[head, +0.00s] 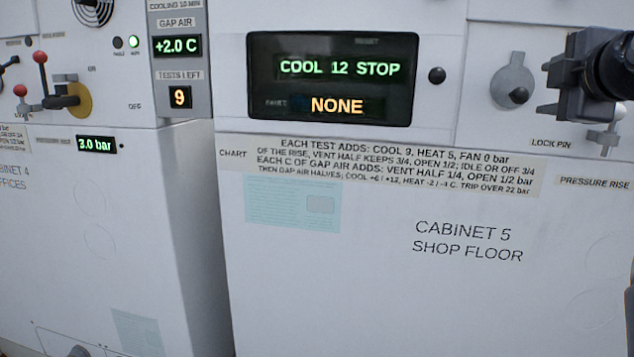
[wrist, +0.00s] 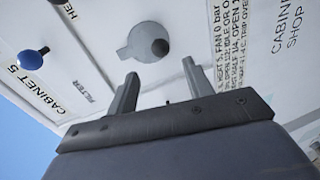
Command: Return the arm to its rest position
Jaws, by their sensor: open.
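My gripper (wrist: 160,72) is open, with its two grey fingers spread and nothing between them. In the head view my gripper (head: 568,78) is at the upper right edge, in front of Cabinet 5 (head: 340,270). A round grey knob (head: 512,80) with a dark tip is on the panel just left of it. In the wrist view a grey knob with a dark tip (wrist: 145,42) lies beyond the fingertips and looks apart from them. The rest of my arm is mostly out of the head view.
A display (head: 333,79) reads "COOL 12 STOP" and "NONE". A pale lock pin handle (head: 606,138) is below my gripper. A red-tipped lever (head: 41,58) and a yellow dial (head: 72,100) are on the left cabinet. A blue knob (wrist: 30,59) shows in the wrist view.

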